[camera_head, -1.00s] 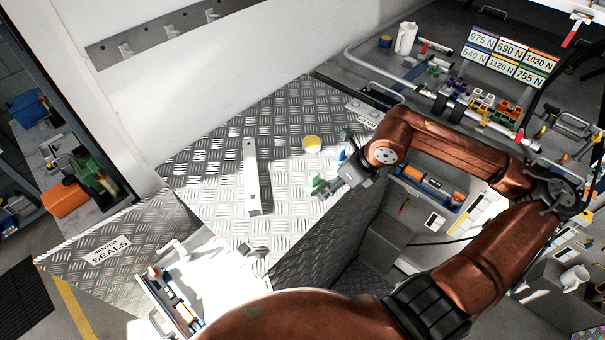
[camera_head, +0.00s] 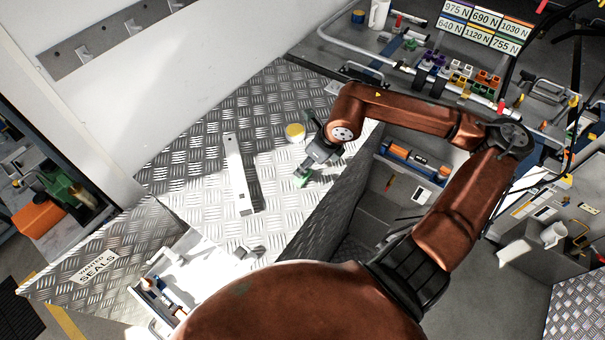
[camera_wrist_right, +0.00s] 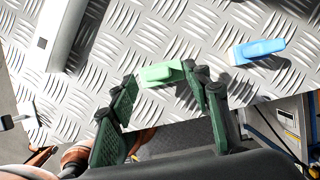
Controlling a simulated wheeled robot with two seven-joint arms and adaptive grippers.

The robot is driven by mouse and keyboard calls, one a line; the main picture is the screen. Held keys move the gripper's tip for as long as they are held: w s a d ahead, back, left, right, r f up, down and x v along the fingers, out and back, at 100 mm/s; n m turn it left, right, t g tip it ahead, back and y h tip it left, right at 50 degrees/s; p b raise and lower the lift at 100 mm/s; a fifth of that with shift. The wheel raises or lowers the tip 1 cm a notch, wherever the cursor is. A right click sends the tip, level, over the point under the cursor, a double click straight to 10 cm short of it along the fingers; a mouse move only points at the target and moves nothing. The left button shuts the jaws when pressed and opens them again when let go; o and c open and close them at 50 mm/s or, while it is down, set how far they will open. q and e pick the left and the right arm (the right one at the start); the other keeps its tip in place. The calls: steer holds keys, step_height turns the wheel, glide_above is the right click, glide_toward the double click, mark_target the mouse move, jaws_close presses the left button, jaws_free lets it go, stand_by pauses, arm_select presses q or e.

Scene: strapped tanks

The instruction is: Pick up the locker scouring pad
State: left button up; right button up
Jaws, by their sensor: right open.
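A mint-green piece (camera_head: 302,179), which looks like the scouring pad, lies on the shiny tread-plate top near its right edge. It also shows in the right wrist view (camera_wrist_right: 160,73). My right gripper (camera_head: 306,168) is over it, pointing down toward it. In the right wrist view my gripper's dark green fingers (camera_wrist_right: 165,84) are open, with the green piece between or just beyond the tips. I cannot tell whether they touch it. My left gripper is not in view.
A blue-handled item (camera_wrist_right: 262,49) lies to the right in the wrist view. A long pale bar (camera_head: 239,174) and a yellow round tub (camera_head: 295,132) lie on the tread plate. A drop into a dark recess borders the plate's right edge.

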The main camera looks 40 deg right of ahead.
steer(key=p+x, duration=0.1)
steer(key=x, duration=0.2)
steer(key=shift+a+r, duration=0.1)
steer(key=shift+a, duration=0.05)
steer(key=shift+w+f, duration=0.15)
steer(key=shift+f, duration=0.05)
steer(key=shift+c, duration=0.3)
steer(key=c, duration=0.3)
jaws_close()
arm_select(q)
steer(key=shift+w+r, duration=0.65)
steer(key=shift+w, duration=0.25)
